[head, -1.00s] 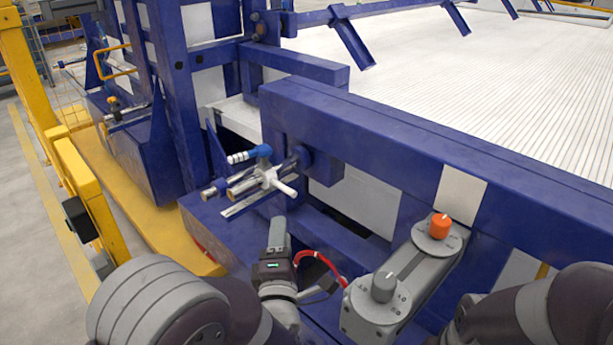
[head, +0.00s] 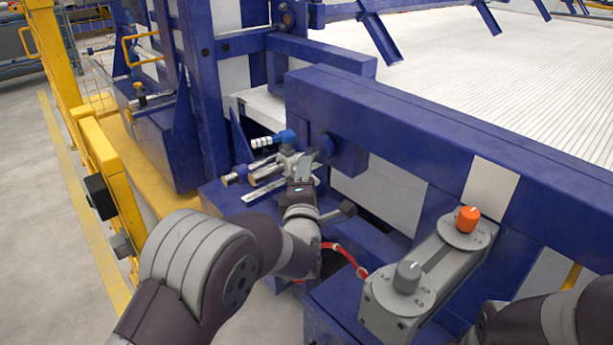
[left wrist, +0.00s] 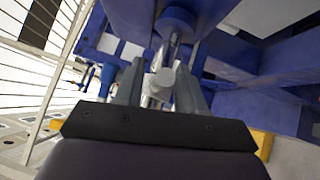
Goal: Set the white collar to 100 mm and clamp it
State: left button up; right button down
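The white collar (head: 290,160) is on the rod of a fixture at the end of the blue beam, mostly hidden by my left gripper in the head view. My left gripper (head: 304,165) has reached it from the front. In the left wrist view, a white knob-like part of the collar (left wrist: 160,85) lies between the two grey fingers of my left gripper (left wrist: 160,80). The fingers stand apart on either side of it; firm contact is not visible. The collar's scale reading cannot be read. My right gripper is out of view.
A blue-and-white handle (head: 273,139) sits just behind the collar. A grey box with an orange knob (head: 467,219) and a grey knob (head: 407,276) stands to the right. The blue beam (head: 450,145) runs behind. Yellow guard rails (head: 110,170) stand at left.

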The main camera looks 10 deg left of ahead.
pick_arm(q)
grip_shut()
jog(key=shift+w+f+b, duration=0.1)
jog(key=shift+f+b, duration=0.1)
jog(key=shift+b, duration=0.2)
jog(key=shift+w+d, duration=0.1)
jog(key=shift+d, duration=0.05)
jog(key=shift+r, duration=0.2)
jog(key=shift+o, duration=0.3)
grip_release()
jog(key=s+d+f+p, duration=0.1)
jog(key=s+p, duration=0.1)
jog(key=s, duration=1)
jog(key=shift+s+d+f+p, duration=0.25)
jog(key=shift+d+f+p, duration=0.1)
jog(key=shift+f, duration=0.05)
